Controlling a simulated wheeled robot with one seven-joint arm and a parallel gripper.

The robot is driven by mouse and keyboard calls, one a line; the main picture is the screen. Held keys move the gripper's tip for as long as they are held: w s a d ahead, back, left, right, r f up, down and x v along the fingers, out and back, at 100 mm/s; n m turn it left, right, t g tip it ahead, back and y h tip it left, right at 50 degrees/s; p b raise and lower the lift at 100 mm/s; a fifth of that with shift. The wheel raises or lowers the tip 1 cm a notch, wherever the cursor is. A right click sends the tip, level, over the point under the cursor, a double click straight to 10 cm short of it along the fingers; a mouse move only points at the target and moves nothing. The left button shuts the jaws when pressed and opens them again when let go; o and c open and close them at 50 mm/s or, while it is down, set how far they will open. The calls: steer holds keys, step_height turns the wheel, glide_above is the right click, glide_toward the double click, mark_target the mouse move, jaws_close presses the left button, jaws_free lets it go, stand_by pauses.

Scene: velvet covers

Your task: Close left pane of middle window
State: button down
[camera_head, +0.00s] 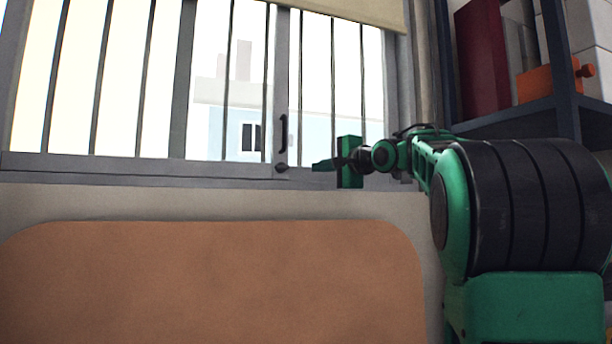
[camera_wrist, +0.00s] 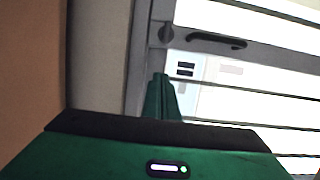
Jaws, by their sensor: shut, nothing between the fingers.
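The window (camera_head: 281,60) has grey frames and dark vertical bars in front of bright glass. A dark handle (camera_head: 283,133) and a round knob (camera_head: 281,168) sit on an upright grey stile. In the wrist view the handle (camera_wrist: 215,40) and knob (camera_wrist: 165,33) lie beyond my fingers. My gripper (camera_head: 322,165) is shut and empty, just right of the knob in the head view, near the bottom rail. Its green fingers (camera_wrist: 160,95) point toward the window frame in the wrist view. I see no contact with the handle. I cannot tell how far the pane stands open.
A brown rounded headboard or panel (camera_head: 210,285) stands below the window. A dark shelf (camera_head: 530,115) with a red book (camera_head: 482,55) and an orange object (camera_head: 548,82) is at right, close behind my arm. A beige blind (camera_head: 365,10) hangs at the top.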

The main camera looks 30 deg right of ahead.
steer(key=w, duration=0.2)
steer(key=w+d, duration=0.1)
steer(key=w, duration=0.4)
steer(key=shift+w+d+f, duration=0.15)
steer(key=shift+w+d, duration=0.1)
steer(key=shift+d, duration=0.05)
steer(key=a, duration=0.1)
steer(key=w+a, duration=0.1)
steer(key=shift+w+a, duration=0.15)
steer(key=shift+a, duration=0.25)
steer(key=shift+w+a, duration=0.2)
steer(key=shift+a, duration=0.3)
